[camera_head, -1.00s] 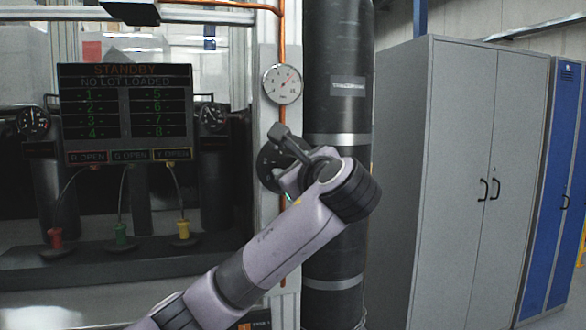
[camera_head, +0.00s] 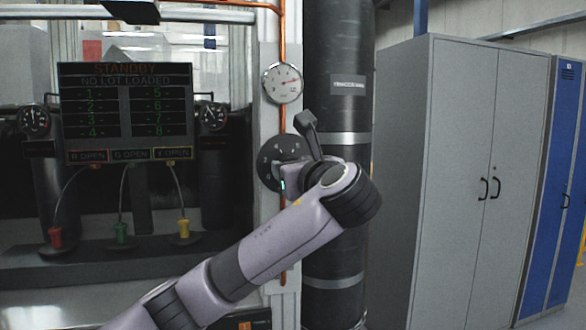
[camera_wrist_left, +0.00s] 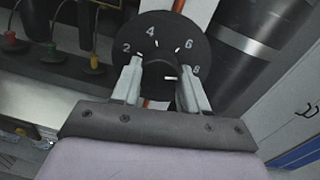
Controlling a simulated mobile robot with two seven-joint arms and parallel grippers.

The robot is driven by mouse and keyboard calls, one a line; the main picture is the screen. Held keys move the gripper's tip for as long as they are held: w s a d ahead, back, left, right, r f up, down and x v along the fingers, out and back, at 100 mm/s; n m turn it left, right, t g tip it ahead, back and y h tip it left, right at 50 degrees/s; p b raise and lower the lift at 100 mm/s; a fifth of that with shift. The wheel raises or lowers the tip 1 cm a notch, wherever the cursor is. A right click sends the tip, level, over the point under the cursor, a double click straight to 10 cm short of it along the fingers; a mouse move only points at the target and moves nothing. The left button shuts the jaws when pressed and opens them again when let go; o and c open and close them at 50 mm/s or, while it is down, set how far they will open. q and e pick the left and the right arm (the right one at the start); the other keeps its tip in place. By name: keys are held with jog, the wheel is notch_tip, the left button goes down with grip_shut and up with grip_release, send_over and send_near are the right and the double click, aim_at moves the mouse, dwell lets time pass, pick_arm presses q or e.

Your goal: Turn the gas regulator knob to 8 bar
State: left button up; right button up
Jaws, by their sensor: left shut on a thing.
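The black regulator dial plate (camera_head: 270,155) is below a round white gauge (camera_head: 283,83), whose needle points right and slightly up. In the left wrist view the dial plate (camera_wrist_left: 150,22) shows 2, 4, 6 and 8 in white. My left gripper (camera_wrist_left: 159,70) is shut on the dark regulator knob (camera_wrist_left: 159,82), one finger on each side. A white mark on the knob points right, roughly toward the 8; the right finger is close to that number. In the head view my wrist hides the knob and part of the dial. My right gripper is not in view.
A black cylinder (camera_head: 338,110) stands just right of the dial, close to my wrist. A copper pipe (camera_head: 282,30) runs down to the gauge. A screen (camera_head: 127,112) reads STANDBY at left. Grey cabinets (camera_head: 455,180) stand at right.

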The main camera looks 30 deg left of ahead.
pick_arm(q)
jog(key=shift+f, duration=0.25)
jog(key=o, duration=1.1)
jog(key=shift+c, duration=0.2)
jog(key=shift+r, duration=0.15)
jog(key=shift+d, duration=0.1)
jog(key=b+v, duration=0.1)
jog(key=v, duration=0.6)
jog(key=shift+b, duration=0.35)
jog(key=shift+s, duration=0.1)
